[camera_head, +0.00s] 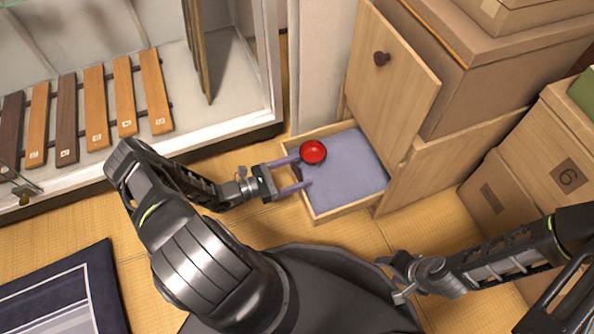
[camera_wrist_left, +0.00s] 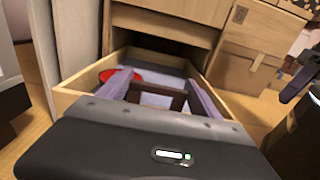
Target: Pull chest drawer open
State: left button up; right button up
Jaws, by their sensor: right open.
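The wooden chest (camera_head: 392,88) has its low drawer (camera_head: 348,210) pulled out, with a grey-purple lining (camera_head: 350,172) showing. The drawer also shows in the left wrist view (camera_wrist_left: 78,82). My left gripper (camera_head: 292,174) is at the drawer's front panel. Its two purple fingers are spread apart and reach over the panel's edge; they also show in the left wrist view (camera_wrist_left: 160,92). A brown part shows between them there, but I cannot tell whether they touch it. My right gripper (camera_head: 392,278) is open and empty, low at the right, away from the drawer.
A red bowl (camera_head: 313,152) sits in the drawer near the left fingers. A door with a round knob (camera_head: 381,59) is above the drawer. Cardboard boxes (camera_head: 545,150) stand at the right. A glass-fronted case (camera_head: 215,133) stands at the left. A dark mat (camera_head: 70,290) lies at lower left.

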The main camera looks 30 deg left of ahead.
pick_arm(q)
jog(key=o, duration=0.4)
jog(key=p+v, duration=0.1)
jog(key=v, duration=0.6)
jog(key=shift+s+a, duration=0.25)
jog(key=shift+s, duration=0.05)
jog(key=shift+p, duration=0.3)
